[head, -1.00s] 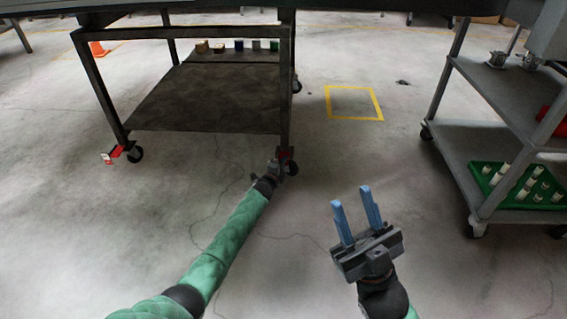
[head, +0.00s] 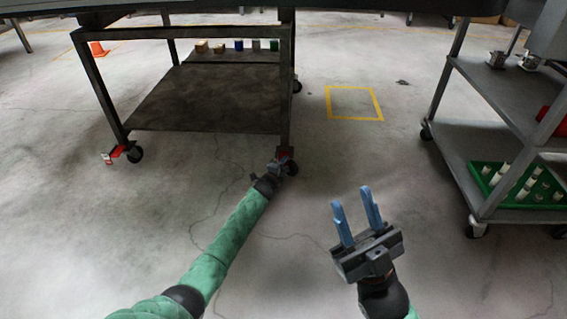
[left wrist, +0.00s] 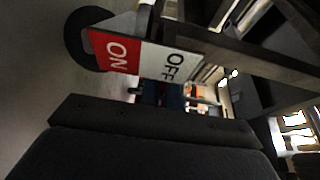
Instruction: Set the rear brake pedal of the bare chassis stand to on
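A dark metal stand (head: 130,140) stands at the upper left of the head view, its top cut off by the frame. Its near right caster (head: 291,167) has a red pedal part (head: 285,152), mostly hidden by my left gripper (head: 277,165). In the left wrist view, a plate beside the caster wheel (left wrist: 84,40) has a red ON half (left wrist: 116,51) and a white OFF half (left wrist: 172,64). My left gripper is low, right at this caster; its fingers are too dark and small to judge. My right gripper (head: 357,215) is open and empty above the floor.
The near left caster (head: 134,154) has a red pedal and white tag. Small boxes and cups stand behind the lower shelf (head: 205,97). A grey cart (head: 490,95) with a green tray (head: 480,172) stands at right. Floor around the yellow square (head: 355,119) is clear.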

